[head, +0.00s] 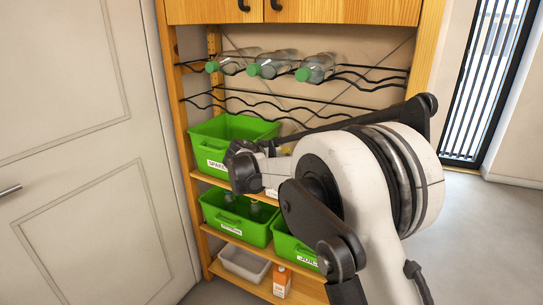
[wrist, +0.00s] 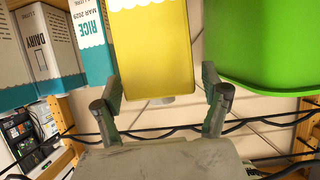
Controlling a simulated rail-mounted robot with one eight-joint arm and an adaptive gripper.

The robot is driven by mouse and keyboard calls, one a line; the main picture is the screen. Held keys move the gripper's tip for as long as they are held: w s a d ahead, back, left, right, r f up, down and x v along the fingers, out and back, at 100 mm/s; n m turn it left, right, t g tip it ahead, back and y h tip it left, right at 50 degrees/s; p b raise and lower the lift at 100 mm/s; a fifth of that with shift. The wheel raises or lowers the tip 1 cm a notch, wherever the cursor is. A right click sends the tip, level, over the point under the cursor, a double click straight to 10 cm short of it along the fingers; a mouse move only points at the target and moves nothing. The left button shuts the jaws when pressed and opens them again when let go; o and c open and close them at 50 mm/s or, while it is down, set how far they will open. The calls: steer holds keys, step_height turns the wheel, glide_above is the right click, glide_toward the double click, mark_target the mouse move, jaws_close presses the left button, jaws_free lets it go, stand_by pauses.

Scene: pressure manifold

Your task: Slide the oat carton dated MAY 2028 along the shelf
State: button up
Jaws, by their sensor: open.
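In the wrist view a yellow carton (wrist: 155,55) with a white and pale label stands in front of my gripper (wrist: 162,88). Its label runs out of the frame, so I read no name or date on it. My gripper is open, one finger toward each side of the yellow carton; I cannot tell whether they touch it. No carton reading OAT or MAY 2028 is legible.
A green bin (wrist: 268,45) is right of the yellow carton, with a gap. A DAIRY carton (wrist: 45,50) is further left. Wire racks (head: 300,108) with green-capped bottles (head: 318,68) are above the shelf. More green bins (head: 238,222) and an orange-white carton (head: 281,282) sit lower.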

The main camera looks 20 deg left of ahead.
steer(key=shift+w+f, duration=0.2)
steer(key=shift+w, duration=0.25)
steer(key=shift+d, duration=0.1)
jaws_close()
steer(key=d+b, duration=0.1)
steer(key=d, duration=1.2)
steer(key=shift+s+d+b, duration=0.3)
steer(key=shift+s, duration=0.05)
stand_by(1.8)
jaws_free()
